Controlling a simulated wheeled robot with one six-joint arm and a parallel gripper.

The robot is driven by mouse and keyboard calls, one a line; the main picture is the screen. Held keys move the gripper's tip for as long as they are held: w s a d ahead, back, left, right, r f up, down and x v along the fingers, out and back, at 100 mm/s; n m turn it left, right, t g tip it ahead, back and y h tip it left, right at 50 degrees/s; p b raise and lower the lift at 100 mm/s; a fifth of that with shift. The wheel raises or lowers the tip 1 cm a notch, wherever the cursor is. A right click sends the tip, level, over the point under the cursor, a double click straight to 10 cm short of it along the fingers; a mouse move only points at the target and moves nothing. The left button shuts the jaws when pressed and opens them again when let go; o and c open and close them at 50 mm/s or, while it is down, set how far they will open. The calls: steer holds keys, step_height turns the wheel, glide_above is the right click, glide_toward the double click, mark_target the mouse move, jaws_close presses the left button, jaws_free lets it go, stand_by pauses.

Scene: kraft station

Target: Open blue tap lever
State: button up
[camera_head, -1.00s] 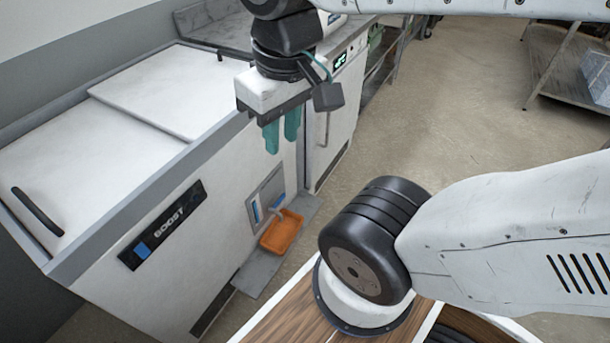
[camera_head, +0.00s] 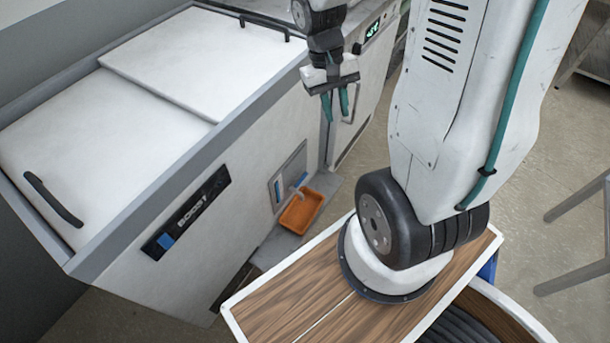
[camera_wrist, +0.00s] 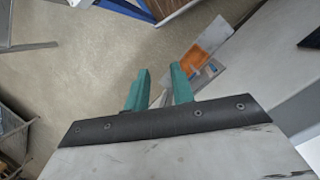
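The blue tap lever is too small to make out clearly. Blue parts (camera_head: 278,191) show in a recessed panel (camera_head: 289,178) low on the white machine's front, with a pale spout (camera_head: 297,191) beside them. An orange tray (camera_head: 301,210) sits just below the spout. It also shows in the wrist view (camera_wrist: 205,50), with small blue and grey parts near it. My gripper (camera_head: 336,104) has green fingers and hangs above and right of the panel, clear of it. In the wrist view the fingers (camera_wrist: 160,87) stand apart with nothing between them.
The white BOOST machine (camera_head: 150,205) fills the left, with lids and a dark handle (camera_head: 53,199) on top. A grey ledge (camera_head: 283,243) lies under the orange tray. Metal frame legs (camera_head: 580,275) stand at the right.

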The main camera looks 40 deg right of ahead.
steer(key=w+d+f+m, duration=0.15)
steer(key=d+f, duration=0.25)
steer(key=f, duration=0.6)
steer(key=w+d+f+m, duration=0.15)
steer(key=d+f, duration=0.25)
steer(key=f, duration=0.7)
steer(key=m+t+y, duration=0.3)
steer(key=m+t, duration=0.4)
steer(key=t, duration=0.3)
glide_toward(304, 177)
steer(key=x, duration=0.8)
steer(key=shift+a, duration=0.1)
jaws_close()
